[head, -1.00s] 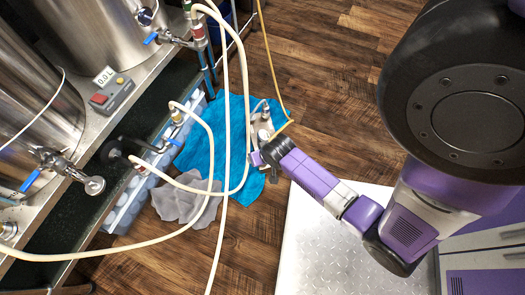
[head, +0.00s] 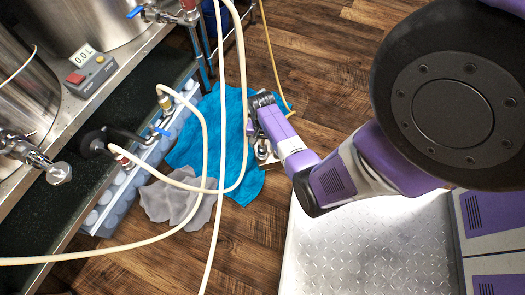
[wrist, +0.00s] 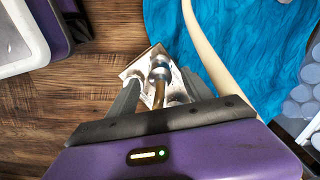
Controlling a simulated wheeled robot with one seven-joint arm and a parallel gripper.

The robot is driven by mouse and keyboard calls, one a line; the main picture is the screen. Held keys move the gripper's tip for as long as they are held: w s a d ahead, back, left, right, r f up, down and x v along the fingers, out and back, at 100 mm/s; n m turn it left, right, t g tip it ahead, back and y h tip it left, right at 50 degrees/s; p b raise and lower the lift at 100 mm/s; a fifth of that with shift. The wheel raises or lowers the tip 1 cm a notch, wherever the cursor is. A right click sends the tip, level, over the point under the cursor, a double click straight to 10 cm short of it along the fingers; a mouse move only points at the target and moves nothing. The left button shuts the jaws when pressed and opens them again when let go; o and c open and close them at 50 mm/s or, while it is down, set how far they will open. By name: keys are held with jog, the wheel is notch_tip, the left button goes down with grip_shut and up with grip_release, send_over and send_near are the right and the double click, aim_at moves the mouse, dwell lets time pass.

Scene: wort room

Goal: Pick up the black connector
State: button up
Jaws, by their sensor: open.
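My gripper (wrist: 161,76) is open in the wrist view, with its two grey fingers apart on either side of a metal fitting (wrist: 160,69) and a thin brownish tube. The fitting stands at a small metal unit on a plate (wrist: 132,72); contact with the fingers cannot be told. In the head view my gripper (head: 260,132) is low over the blue cloth, largely covering that unit. A black round piece (head: 93,142) on a hose end shows at the left by the bench, well apart from my gripper. I cannot tell for sure which piece is the black connector.
Cream hoses (head: 222,120) cross the middle of the head view, and one passes close to my gripper. A blue cloth (head: 212,118) and a grey cloth (head: 172,201) lie on the wooden floor (head: 330,65). Steel vessels (head: 90,22) stand left; a metal plate (head: 365,250) lies at the front.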

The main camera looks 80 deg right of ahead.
aim_at(262, 149)
jog(key=f+b, duration=0.1)
jog(key=f, duration=0.1)
jog(key=f+b, duration=0.2)
jog(key=shift+d+f, duration=0.2)
jog(key=shift+f, duration=0.1)
jog(key=shift+r, duration=0.1)
grip_shut()
